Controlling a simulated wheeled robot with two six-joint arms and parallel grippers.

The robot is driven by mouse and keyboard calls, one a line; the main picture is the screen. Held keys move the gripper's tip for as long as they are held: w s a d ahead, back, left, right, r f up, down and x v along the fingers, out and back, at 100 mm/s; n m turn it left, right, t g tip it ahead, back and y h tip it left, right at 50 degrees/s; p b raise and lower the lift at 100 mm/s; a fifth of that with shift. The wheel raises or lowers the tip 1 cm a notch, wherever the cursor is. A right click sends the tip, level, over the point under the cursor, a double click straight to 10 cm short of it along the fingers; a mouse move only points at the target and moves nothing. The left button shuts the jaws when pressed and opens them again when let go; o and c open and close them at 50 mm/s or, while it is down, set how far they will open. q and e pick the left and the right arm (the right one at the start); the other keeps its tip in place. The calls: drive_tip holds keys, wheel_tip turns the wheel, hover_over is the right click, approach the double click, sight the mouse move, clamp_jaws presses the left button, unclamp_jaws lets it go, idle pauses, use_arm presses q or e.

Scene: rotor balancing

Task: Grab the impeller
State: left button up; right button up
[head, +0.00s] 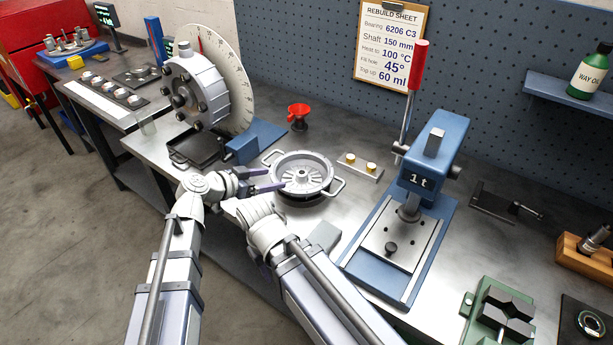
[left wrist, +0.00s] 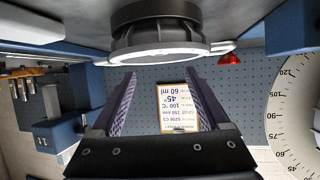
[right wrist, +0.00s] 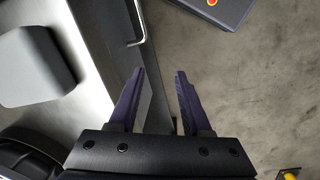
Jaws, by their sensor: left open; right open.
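The impeller (head: 303,174) is a silver finned disc with a central hub, seated in a round two-handled holder on the bench. In the left wrist view, which is upside down, a round dark body with a bright rim (left wrist: 160,48) shows just beyond the fingers. My left gripper (head: 274,180) is open and empty, just left of the impeller, its fingers pointing at it. Its spread fingers also show in the left wrist view (left wrist: 160,80). My right gripper (right wrist: 159,72) is open and empty by the bench's front edge. Its fingers are hidden in the head view.
A blue press (head: 415,190) stands right of the impeller. A small block with two brass pieces (head: 360,167) and a red funnel (head: 298,113) lie behind. A large dial disc (head: 230,75) with a grey hub and a black tray (head: 192,150) stand left.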

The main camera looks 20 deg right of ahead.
sight(297, 175)
use_arm(q)
drive_tip(key=b+x, duration=0.3)
drive_tip(key=x, duration=0.3)
drive_tip(key=shift+w+d+f, duration=0.1)
drive_tip(key=shift+d+f, duration=0.1)
drive_tip(key=shift+f, duration=0.05)
drive_tip(key=shift+w+d, duration=0.1)
drive_tip(key=shift+d, duration=0.1)
drive_tip(key=b+x, duration=0.2)
drive_tip(key=x, duration=0.2)
drive_tip(key=shift+d+f, duration=0.1)
drive_tip(key=shift+f, duration=0.1)
drive_tip(key=shift+w+d+f, duration=0.1)
drive_tip(key=shift+d, duration=0.3)
clamp_jaws()
